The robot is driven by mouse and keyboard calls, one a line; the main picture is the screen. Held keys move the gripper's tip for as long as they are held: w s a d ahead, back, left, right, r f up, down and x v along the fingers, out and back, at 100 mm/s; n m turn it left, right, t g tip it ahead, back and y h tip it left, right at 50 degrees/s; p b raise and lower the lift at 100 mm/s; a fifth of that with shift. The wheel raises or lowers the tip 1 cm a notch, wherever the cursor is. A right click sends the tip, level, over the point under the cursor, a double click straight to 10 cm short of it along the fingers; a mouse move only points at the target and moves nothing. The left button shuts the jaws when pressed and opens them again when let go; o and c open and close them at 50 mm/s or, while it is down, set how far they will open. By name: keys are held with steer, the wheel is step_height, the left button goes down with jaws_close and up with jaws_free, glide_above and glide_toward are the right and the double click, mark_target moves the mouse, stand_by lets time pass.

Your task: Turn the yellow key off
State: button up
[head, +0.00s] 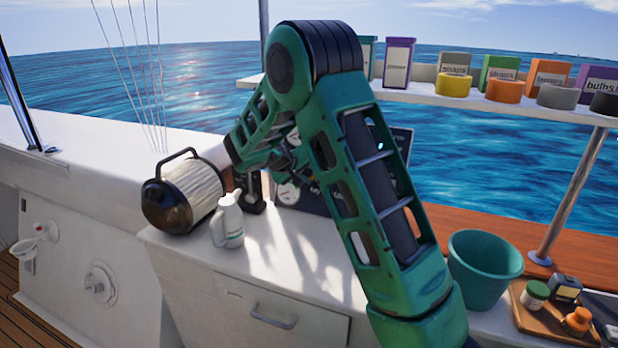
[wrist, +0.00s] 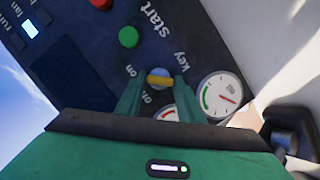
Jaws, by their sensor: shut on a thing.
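The yellow key (wrist: 159,81) sits in a round switch on the dark control panel (wrist: 75,75), under the label "key". My gripper (wrist: 158,88) is shut on the key, with one green finger on each side of it. In the head view the panel (head: 397,147) is mostly behind my green arm, and the key and fingertips are hidden.
A green button (wrist: 129,37), a red button (wrist: 101,3) and a gauge (wrist: 220,96) are close to the key. A white jug (head: 228,222) and a lantern-like canister (head: 184,193) stand left of my arm. A teal bucket (head: 483,268) stands right.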

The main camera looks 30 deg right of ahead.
steer(key=n, duration=0.2)
steer(key=n+h, duration=0.1)
steer(key=n, duration=0.1)
steer(key=shift+w+a+f, duration=0.1)
steer(key=shift+a+f, duration=0.05)
steer(key=shift+a, duration=0.05)
steer(key=shift+a+f+n+h, duration=0.15)
steer(key=shift+n+h, duration=0.55)
steer(key=shift+n, duration=1.3)
steer(key=o, duration=1.1)
steer(key=shift+c, duration=0.2)
steer(key=v, duration=1)
steer(key=shift+a, duration=0.2)
